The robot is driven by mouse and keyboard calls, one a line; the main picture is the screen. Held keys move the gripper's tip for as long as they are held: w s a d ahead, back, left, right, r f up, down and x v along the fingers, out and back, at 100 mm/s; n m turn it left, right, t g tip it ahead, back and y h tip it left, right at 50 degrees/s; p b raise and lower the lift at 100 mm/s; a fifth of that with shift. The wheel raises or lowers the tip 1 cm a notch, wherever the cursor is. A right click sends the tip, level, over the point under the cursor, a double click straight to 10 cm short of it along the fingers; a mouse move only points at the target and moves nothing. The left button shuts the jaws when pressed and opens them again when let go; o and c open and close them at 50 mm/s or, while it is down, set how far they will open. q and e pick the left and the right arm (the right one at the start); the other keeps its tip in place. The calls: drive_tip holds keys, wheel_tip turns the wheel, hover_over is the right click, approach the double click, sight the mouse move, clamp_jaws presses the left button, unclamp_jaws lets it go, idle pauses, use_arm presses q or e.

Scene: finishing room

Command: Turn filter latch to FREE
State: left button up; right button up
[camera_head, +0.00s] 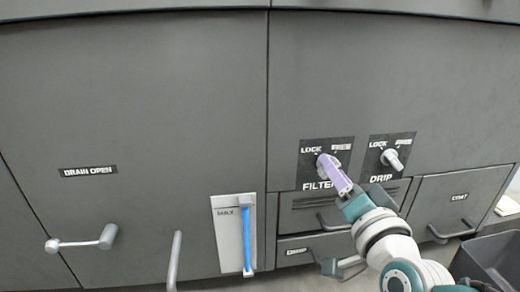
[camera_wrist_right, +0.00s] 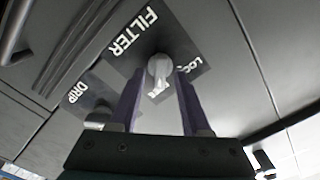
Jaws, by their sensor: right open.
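The filter latch (camera_wrist_right: 160,68) is a light grey knob on a black plate marked FILTER, LOCK and a partly covered second word. In the head view the latch (camera_head: 321,161) is mostly hidden behind my right gripper (camera_head: 330,166). LOCK is at the plate's upper left there, with a fainter word at upper right. My right gripper, with purple fingers, is open in the right wrist view (camera_wrist_right: 158,82). Its fingers stand on either side of the knob; contact cannot be told. Which mark the latch points to is unclear. My left gripper is not in view.
A similar DRIP latch (camera_head: 393,160) sits close to the right on its own plate. Below are drawers with handles, one marked COMT (camera_head: 459,197). A gauge with a blue strip (camera_head: 246,240) is at left. A dark bin (camera_head: 492,262) stands at lower right.

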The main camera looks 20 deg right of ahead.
drive_tip(key=shift+s, duration=0.1)
drive_tip(key=p+v, duration=0.4)
drive_tip(key=v, duration=0.5)
drive_tip(key=shift+s+a, duration=0.15)
drive_tip(key=shift+s, duration=0.2)
